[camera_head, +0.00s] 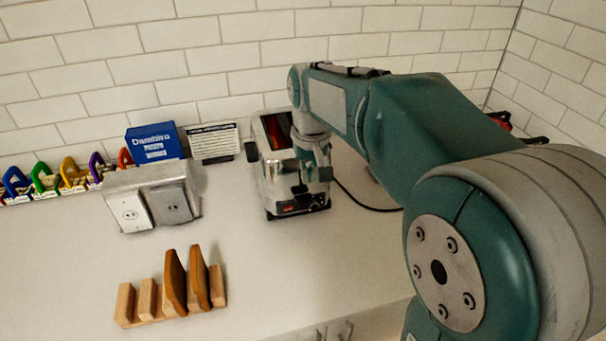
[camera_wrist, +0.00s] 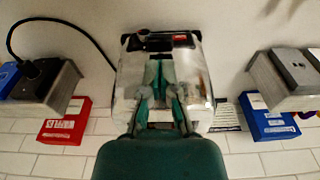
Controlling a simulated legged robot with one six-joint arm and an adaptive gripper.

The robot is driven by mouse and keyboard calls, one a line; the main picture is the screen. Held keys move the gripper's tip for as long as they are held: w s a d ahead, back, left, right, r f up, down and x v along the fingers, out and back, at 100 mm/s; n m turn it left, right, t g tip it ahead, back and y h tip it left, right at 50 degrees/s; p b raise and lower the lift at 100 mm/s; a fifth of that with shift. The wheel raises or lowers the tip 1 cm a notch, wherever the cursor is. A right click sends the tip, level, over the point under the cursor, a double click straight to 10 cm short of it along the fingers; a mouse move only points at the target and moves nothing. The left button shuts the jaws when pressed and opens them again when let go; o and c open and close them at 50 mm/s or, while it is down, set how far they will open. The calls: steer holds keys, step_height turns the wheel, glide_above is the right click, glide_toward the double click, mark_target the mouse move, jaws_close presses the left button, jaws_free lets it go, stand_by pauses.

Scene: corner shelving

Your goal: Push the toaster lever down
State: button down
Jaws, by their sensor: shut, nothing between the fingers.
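The chrome toaster (camera_head: 268,178) stands on the white counter against the tiled wall, with dark slots on top and a black base with a red label. It also fills the middle of the wrist view (camera_wrist: 196,78), upside down there. My gripper (camera_wrist: 160,64) is shut and empty, its fingers in front of the toaster's chrome face; I cannot tell whether they touch it. In the head view my wrist is over the toaster's right top edge. Small black parts show on the toaster's near side, but I cannot tell for certain which is the lever.
A metal outlet box (camera_head: 150,199) stands left of the toaster, with a blue box (camera_head: 154,142) and a printed card (camera_head: 214,142) behind. A wooden rack (camera_head: 172,290) is in front. Colourful padlock-like shapes (camera_head: 72,174) line the wall. A black cord (camera_head: 362,204) runs right.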

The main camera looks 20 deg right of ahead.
steer(key=r, duration=0.5)
steer(key=shift+s+r, duration=0.3)
steer(key=shift+r, duration=0.1)
steer(key=s+f+t, duration=0.2)
steer(key=s+f, duration=0.1)
steer(key=s, duration=0.6)
steer(key=s+f+t, duration=0.2)
steer(key=s+f, duration=0.1)
steer(key=s, duration=0.7)
steer(key=shift+s+f, duration=0.25)
steer(key=shift+f, duration=0.15)
